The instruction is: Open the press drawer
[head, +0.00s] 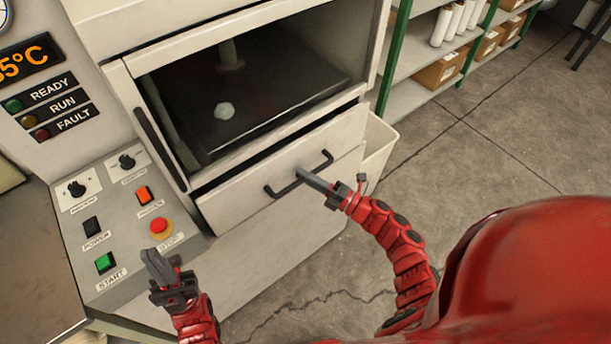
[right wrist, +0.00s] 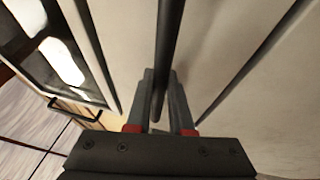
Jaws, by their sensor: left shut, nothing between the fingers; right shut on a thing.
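The press drawer (head: 240,200) is a pale front panel low on the press, with a dark gap along its top edge. I cannot tell whether it stands slightly out. Its black bar handle (head: 281,190) runs across the front. My right gripper (head: 303,175) is shut on the middle of this handle. In the right wrist view the dark handle bar (right wrist: 168,50) passes between the two fingers (right wrist: 160,95). My left gripper (head: 153,256) is shut and empty, in front of the control panel near the stop button.
The control panel (head: 130,225) with knobs and buttons is at left.

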